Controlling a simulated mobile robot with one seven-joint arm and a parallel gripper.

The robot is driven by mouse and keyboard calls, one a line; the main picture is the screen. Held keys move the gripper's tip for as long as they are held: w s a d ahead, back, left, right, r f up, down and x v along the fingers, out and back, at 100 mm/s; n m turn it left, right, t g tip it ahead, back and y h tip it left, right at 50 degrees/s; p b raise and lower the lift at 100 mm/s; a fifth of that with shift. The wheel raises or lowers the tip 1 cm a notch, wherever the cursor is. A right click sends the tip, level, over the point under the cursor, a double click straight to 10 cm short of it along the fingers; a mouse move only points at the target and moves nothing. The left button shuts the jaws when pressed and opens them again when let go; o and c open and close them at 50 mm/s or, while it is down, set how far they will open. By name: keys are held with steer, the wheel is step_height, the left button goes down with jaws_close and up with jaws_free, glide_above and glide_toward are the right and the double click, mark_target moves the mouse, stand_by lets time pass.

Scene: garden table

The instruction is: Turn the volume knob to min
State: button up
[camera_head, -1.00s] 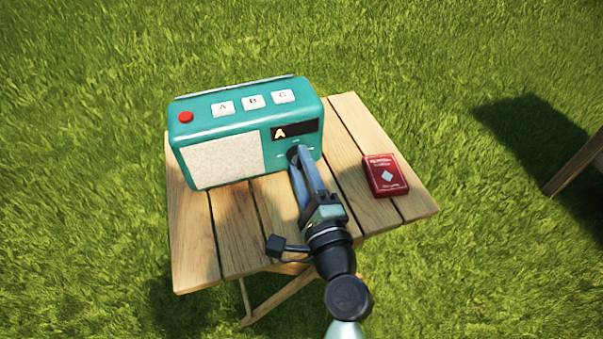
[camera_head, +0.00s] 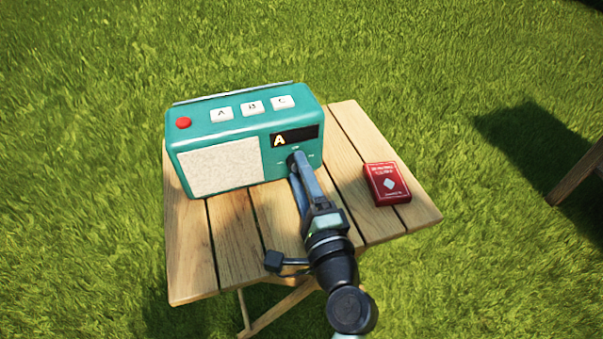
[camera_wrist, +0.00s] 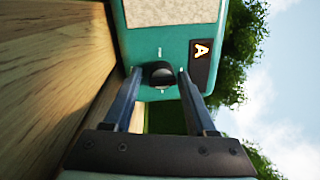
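A teal radio (camera_head: 182,152) stands on the wooden table, its lit display (camera_head: 305,134) reading "A". It also shows sideways in the wrist view (camera_wrist: 200,20). The dark round volume knob (camera_wrist: 158,75) is on its front below the display, with small light marks around it. My gripper (camera_wrist: 159,71) has its two fingers on either side of the knob, with a narrow gap seeming to show on each side. In the head view my gripper (camera_head: 295,160) reaches the radio's front and covers most of the knob. The knob's pointer cannot be made out.
The slatted table (camera_head: 235,240) has free room in front of the radio. Buttons A, B and C (camera_head: 252,107) and a red button (camera_head: 183,123) are on the radio's top. Grass surrounds the table.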

steer(key=shift+o, duration=0.8)
steer(key=shift+d, duration=0.1)
steer(key=p+v, duration=0.1)
steer(key=v, duration=1.2)
